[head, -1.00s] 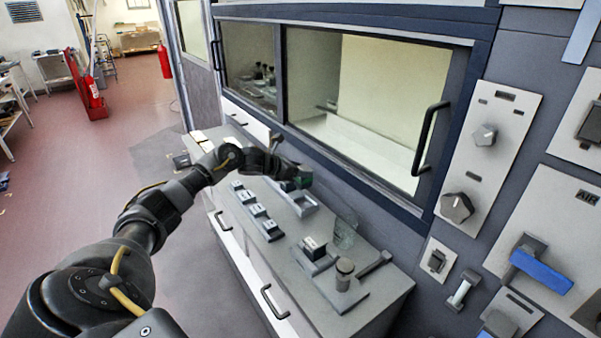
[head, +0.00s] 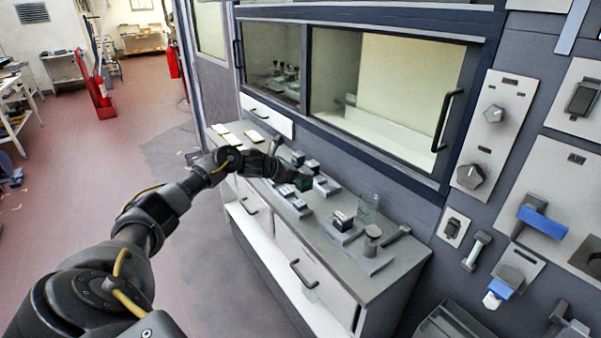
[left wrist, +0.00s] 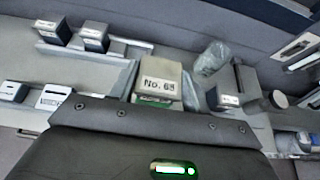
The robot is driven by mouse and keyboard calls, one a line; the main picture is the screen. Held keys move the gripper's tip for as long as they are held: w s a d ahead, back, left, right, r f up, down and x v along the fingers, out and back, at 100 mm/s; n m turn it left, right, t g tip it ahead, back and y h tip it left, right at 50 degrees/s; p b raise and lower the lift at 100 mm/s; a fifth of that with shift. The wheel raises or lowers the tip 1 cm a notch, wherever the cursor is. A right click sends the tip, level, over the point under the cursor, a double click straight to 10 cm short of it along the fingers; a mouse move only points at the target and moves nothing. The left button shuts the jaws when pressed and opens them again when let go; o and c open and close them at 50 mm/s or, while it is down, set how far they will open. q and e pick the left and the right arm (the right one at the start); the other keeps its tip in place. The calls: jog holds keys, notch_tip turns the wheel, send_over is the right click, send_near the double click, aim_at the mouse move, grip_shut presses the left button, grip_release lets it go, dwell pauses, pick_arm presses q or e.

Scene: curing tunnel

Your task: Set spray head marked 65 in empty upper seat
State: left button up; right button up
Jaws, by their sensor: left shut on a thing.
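My left gripper (head: 292,179) is shut on a spray head, a boxy grey-beige block with a white label (left wrist: 158,86) reading "No. 6" and a blurred last digit. It is held above the bench, beside the upper rack. Two labelled spray heads stand in the upper rack at left in the wrist view (left wrist: 52,31) (left wrist: 95,37). My right gripper is out of view.
A lower row of spray heads (left wrist: 55,98) stands nearer the bench's front edge. To the right are a dark labelled block (head: 342,220), a clear beaker (head: 368,207) and a capped cylinder (head: 372,238). A windowed cabinet wall (head: 380,95) rises behind the bench (head: 385,275).

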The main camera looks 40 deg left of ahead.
pick_arm(q)
jog(key=shift+s+d+r+h, duration=0.3)
jog(key=shift+s+d+r, duration=0.2)
jog(key=shift+r, duration=0.15)
jog(key=s+d+m+g+h, duration=0.25)
jog(key=s+d+m, duration=0.2)
jog(key=d, duration=1.05)
jog(key=s+d+f+m+h, duration=0.1)
jog(key=s+d+f, duration=0.2)
jog(key=s, duration=0.3)
jog(key=s+d+f+m+g+h+b, duration=0.1)
jog(key=s+d+f, duration=0.2)
jog(key=s+d, duration=0.3)
jog(key=s+d+f+m+g+h+b, duration=0.1)
jog(key=s+d+f, duration=0.3)
jog(key=s, duration=0.4)
jog(key=shift+d, duration=0.2)
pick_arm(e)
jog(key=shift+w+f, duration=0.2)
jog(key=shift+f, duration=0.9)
